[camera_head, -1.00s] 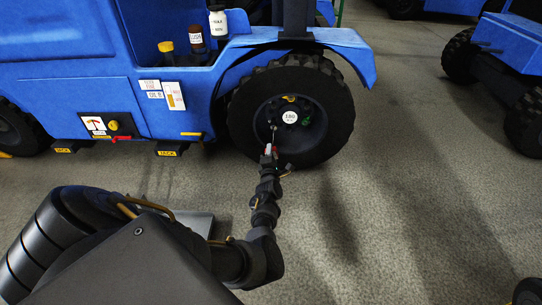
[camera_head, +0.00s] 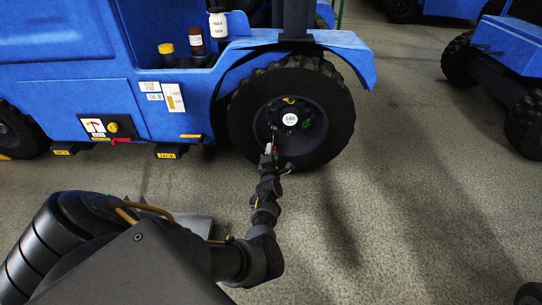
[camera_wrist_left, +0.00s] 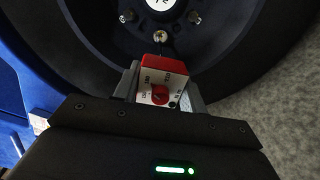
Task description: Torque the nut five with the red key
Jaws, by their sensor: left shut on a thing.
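The wheel (camera_head: 318,143) of the blue truck faces me, with a round white label (camera_head: 290,119) on its hub and several nuts around it. My left gripper (camera_head: 269,151) reaches up to the lower left part of the rim. In the left wrist view the left gripper (camera_wrist_left: 160,95) is shut on the red key (camera_wrist_left: 165,65), a red block with a white dial face and red knob. The key's tip points at a nut (camera_wrist_left: 160,37) on the rim. I cannot tell whether they are fully engaged. Nut numbers are not readable. My right gripper is not in view.
The blue truck (camera_head: 60,85) fills the upper left, with bottles (camera_head: 196,40) on its ledge and a red handle (camera_head: 120,140) low on its side. Another blue vehicle (camera_head: 515,45) stands at the right. Grey floor (camera_head: 420,200) between them is open.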

